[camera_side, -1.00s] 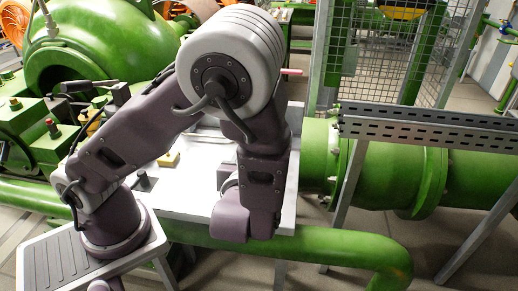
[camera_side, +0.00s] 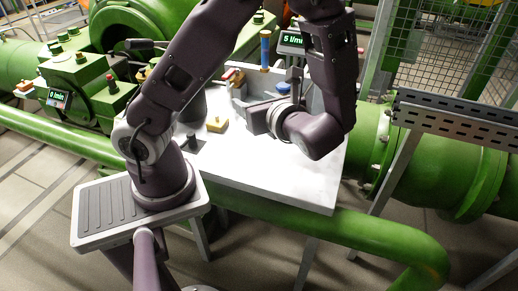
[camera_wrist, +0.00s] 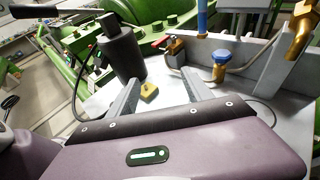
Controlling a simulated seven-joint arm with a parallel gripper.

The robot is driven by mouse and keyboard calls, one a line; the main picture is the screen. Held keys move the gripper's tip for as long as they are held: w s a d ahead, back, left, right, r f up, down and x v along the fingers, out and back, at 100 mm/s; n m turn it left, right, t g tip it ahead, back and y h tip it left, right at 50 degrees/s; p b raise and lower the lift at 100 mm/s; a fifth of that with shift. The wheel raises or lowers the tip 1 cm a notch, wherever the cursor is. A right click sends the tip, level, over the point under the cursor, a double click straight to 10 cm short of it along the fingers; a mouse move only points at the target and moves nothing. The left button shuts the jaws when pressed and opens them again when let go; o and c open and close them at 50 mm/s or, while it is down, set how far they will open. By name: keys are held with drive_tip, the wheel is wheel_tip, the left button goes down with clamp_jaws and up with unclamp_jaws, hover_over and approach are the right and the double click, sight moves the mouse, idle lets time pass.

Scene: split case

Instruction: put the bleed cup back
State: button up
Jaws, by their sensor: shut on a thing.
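My gripper (camera_wrist: 161,72) reaches over the white table. In the side view my gripper (camera_side: 247,117) points left, low over the table. I cannot tell for certain which object is the bleed cup. A dark upright cylinder (camera_wrist: 124,54) stands behind the left finger.
A blue-capped brass fitting (camera_wrist: 219,66), a red-handled valve (camera_wrist: 172,44) and a blue tube (camera_wrist: 202,18) stand at the back. A black knob (camera_side: 192,140) is at the table's left. The white table (camera_side: 290,180) is clear at the front right. Green pipes (camera_side: 340,235) run around it.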

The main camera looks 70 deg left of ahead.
wheel_tip(320, 180, down, 9)
drive_tip(key=shift+r, duration=0.2)
drive_tip(key=shift+f, duration=0.15)
drive_tip(key=o, duration=1.6)
